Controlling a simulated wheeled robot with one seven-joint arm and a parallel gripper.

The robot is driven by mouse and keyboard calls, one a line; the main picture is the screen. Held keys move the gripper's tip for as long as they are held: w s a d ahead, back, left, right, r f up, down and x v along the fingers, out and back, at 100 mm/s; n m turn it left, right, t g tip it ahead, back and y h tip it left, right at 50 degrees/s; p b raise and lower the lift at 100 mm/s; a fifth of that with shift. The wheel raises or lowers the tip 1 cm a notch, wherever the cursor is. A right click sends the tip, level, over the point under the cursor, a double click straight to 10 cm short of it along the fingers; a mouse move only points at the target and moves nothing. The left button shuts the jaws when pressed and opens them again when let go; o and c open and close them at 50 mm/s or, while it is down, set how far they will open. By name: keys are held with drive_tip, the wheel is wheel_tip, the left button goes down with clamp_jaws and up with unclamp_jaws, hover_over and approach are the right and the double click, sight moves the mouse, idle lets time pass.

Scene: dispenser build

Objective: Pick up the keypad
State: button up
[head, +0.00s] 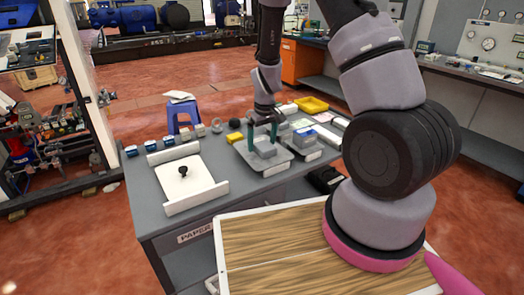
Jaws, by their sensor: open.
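My gripper (262,140) is in the head view above the grey workbench, pointing down with its two teal fingers apart. Below and between the fingers, a small grey block (265,150) sits on a grey tray (276,167). The fingertips look level with the block's upper part, but I cannot tell whether they touch it. To the right, a small blue-topped block (304,133) sits on a second grey tray (309,154). At this size I cannot tell for certain which block is the keypad.
A white panel (200,185) with a black knob lies on the left of the workbench (150,222). Several small parts line its back edge, with a yellow tray (311,104) farther back. A wood-topped white surface (265,240) is in front.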

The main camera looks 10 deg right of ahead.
drive_tip(key=shift+f, duration=0.25)
idle(0.3)
drive_tip(key=c, duration=1.5)
